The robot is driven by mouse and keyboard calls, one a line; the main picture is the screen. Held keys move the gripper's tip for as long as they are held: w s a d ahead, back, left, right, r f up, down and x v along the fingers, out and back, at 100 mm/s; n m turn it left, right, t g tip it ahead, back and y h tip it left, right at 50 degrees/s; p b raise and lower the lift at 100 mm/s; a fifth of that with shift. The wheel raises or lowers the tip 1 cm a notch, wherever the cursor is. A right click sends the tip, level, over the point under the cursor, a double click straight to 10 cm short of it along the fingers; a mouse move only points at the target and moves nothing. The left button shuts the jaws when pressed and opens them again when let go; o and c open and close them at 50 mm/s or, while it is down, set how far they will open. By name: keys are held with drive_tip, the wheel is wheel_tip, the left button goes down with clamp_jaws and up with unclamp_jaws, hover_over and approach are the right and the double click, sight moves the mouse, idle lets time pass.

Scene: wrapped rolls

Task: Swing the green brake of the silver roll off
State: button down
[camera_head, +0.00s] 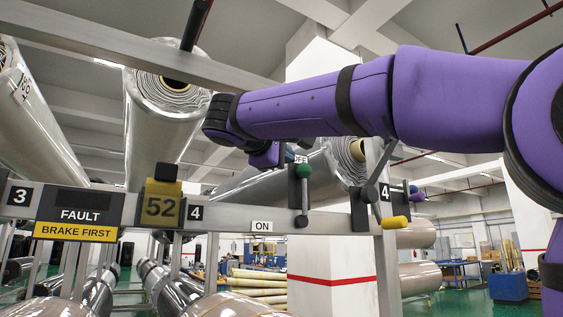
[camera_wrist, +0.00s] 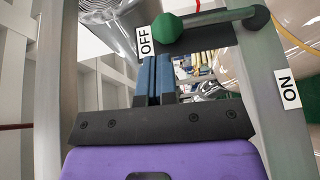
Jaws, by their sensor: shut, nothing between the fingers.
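The green brake is a metal lever with a green knob (camera_head: 304,170), mounted on a dark bracket on the grey rail. The lever stands upright, its knob beside the OFF label; the ON label (camera_head: 262,226) is lower left. In the wrist view the green knob (camera_wrist: 168,28) is next to the OFF label (camera_wrist: 145,40), and the bar runs right to its pivot. My gripper's blue fingers (camera_wrist: 154,78) are shut and empty, just below the knob in that picture; contact is not clear. In the head view my arm partly hides my gripper (camera_head: 268,155). A silver-wrapped roll (camera_head: 165,110) hangs behind the rail.
A second lever with a yellow knob (camera_head: 396,222) is right of the brake, by the upright post. Another wrapped roll (camera_head: 338,165) lies close behind the brake.

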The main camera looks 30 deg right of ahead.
drive_tip(key=r+v, duration=0.1)
drive_tip(key=v, duration=0.8)
drive_tip(key=shift+s+a, duration=0.1)
drive_tip(key=shift+s, duration=0.05)
drive_tip(key=s+d+f+m+y, duration=0.1)
drive_tip(key=s+f+y, duration=0.4)
drive_tip(key=f, duration=0.9)
drive_tip(key=s+d+f+m+g+y, duration=0.1)
drive_tip(key=s+f+y, duration=0.4)
drive_tip(key=f, duration=1)
drive_tip(key=s+d+f+m+g+y, duration=0.1)
drive_tip(key=s+d+f+m+y, duration=0.2)
drive_tip(key=f, duration=1.2)
drive_tip(key=s+d+y, duration=0.2)
drive_tip(key=shift+f+y, duration=0.15)
drive_tip(key=shift+y, duration=0.15)
